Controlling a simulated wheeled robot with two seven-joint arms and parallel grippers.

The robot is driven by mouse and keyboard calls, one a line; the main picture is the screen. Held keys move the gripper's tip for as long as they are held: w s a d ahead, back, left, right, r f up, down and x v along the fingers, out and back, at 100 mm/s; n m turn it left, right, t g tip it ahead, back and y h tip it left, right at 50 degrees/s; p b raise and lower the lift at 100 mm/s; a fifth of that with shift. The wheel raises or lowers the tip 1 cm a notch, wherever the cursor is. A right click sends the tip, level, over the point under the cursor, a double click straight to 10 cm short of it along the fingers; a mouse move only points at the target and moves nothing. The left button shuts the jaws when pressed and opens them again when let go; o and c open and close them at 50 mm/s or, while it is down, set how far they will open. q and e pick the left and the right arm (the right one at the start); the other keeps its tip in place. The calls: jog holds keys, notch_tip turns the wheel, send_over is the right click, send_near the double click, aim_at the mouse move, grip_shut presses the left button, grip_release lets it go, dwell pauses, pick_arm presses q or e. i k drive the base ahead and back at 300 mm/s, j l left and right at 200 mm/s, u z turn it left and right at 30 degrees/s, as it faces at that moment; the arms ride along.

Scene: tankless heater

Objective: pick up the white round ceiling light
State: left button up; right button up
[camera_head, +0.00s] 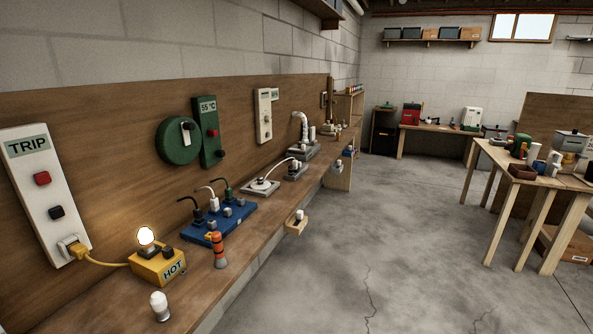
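I cannot pick out for certain a white round ceiling light. A low white round piece (261,185) with a cord lies on a grey plate on the long wooden bench; it is too small to tell what it is. A glowing round bulb (146,236) stands on a yellow box marked HOT (150,266), plugged into the white TRIP panel (42,190). A small unlit white bulb (159,301) stands near the bench's front edge. Neither of my grippers is in view.
The long bench (215,290) runs along the left wall. Cluttered tables stand right and back. The concrete floor (390,240) between is clear.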

aim_at(261, 184)
jog(key=i+l+u, duration=0.15)
jog(key=i+l, duration=0.2)
jog(key=i+l+u, duration=0.1)
jog(key=i+l, duration=0.3)
jog(key=i+l+u, duration=0.15)
jog(key=i+l, duration=0.2)
jog(key=l, duration=0.15)
jog(key=i+l+u, duration=0.15)
jog(key=i+l, duration=0.2)
jog(key=l, duration=0.1)
